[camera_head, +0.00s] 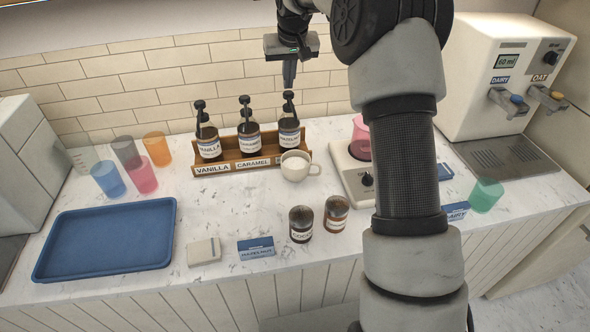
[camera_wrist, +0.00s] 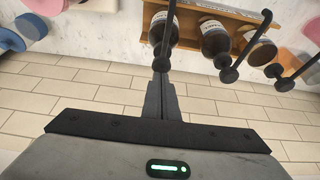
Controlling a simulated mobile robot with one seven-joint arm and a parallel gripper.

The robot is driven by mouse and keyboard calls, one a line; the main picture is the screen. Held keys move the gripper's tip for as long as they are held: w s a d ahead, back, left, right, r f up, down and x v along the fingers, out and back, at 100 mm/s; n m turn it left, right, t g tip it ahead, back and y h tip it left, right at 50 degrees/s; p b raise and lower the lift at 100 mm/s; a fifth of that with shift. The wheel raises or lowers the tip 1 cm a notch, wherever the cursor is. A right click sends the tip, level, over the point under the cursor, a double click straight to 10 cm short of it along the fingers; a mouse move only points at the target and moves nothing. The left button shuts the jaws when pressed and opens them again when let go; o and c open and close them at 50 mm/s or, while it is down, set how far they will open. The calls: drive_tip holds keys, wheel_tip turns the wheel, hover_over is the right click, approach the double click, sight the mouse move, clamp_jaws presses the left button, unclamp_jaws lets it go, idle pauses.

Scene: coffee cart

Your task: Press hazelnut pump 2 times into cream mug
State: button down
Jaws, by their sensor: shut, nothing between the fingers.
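The hazelnut bottle (camera_head: 289,136) stands at the right end of the wooden rack, its black pump head (camera_head: 288,95) on top; it is the leftmost bottle in the wrist view (camera_wrist: 164,30). The cream mug (camera_head: 296,167) stands upright in front of it, below the pump, handle to the right. The mug hides the right part of the rack's label. My gripper (camera_head: 289,84) is shut and empty, pointing down directly above the hazelnut pump head. In the wrist view the closed fingertips (camera_wrist: 161,78) meet or nearly meet the pump head; I cannot tell if they touch.
The vanilla bottle (camera_head: 208,139) and caramel bottle (camera_head: 249,138) share the rack (camera_head: 221,168). A scale (camera_head: 352,178) with a pink cup (camera_head: 361,140) stands right of the mug. Two dark jars (camera_head: 301,224) (camera_head: 336,213) stand in front. A blue tray (camera_head: 105,241) lies left.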

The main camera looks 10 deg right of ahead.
drive_tip(key=shift+f, duration=0.15)
drive_tip(key=shift+s+f+b, duration=0.1)
drive_tip(key=shift+f+b, duration=0.6)
drive_tip(key=shift+f, duration=0.45)
drive_tip(key=shift+r, duration=0.1)
drive_tip(key=shift+r+p, duration=0.95)
drive_tip(key=shift+r, duration=0.1)
